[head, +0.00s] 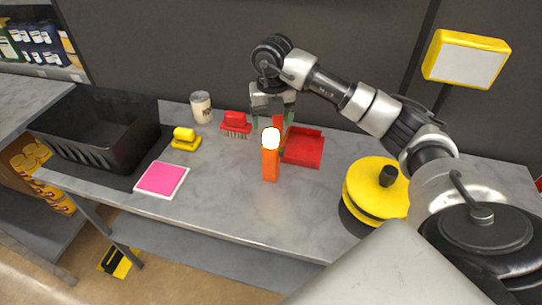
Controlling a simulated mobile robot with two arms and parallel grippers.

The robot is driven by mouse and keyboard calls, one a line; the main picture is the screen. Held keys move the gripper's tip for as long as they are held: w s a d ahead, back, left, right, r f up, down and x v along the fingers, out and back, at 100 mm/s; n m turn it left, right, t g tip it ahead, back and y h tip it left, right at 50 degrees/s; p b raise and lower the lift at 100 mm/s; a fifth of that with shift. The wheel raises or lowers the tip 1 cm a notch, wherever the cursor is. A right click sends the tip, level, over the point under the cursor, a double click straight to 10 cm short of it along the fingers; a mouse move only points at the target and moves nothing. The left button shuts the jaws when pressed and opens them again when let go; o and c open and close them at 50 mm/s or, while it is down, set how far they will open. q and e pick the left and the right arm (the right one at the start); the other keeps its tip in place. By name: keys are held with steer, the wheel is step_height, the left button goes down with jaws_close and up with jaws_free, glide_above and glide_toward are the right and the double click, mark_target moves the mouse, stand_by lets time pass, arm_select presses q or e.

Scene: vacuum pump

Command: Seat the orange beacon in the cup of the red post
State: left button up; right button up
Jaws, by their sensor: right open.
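The orange beacon (270,166) stands upright on the grey bench, an orange column with a bright white rounded top. A narrow red upright piece (278,122), which looks like the red post, shows just behind and above the white top. Its cup and lower part are hidden. My right gripper (272,117) is open, pointing down behind the beacon, with its fingers on either side of the red piece. I cannot tell whether they touch it. My left gripper is not in view.
A red tray (304,160) lies right of the beacon, and a yellow round-topped unit (372,190) stands farther right. A red brush (235,129), a can (201,107), a yellow brush (185,144), a pink pad (162,179) and a black crate (140,124) are left. The bench front is clear.

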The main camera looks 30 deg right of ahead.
mark_target(271, 130)
steer(key=shift+a+f, duration=0.1)
steer(key=shift+f, duration=0.2)
steer(key=f+p, duration=0.1)
steer(key=f, duration=0.1)
steer(key=f+p, duration=0.1)
steer(key=shift+s+a+f, duration=0.1)
steer(key=shift+s+f, duration=0.1)
steer(key=shift+f, duration=0.65)
jaws_close()
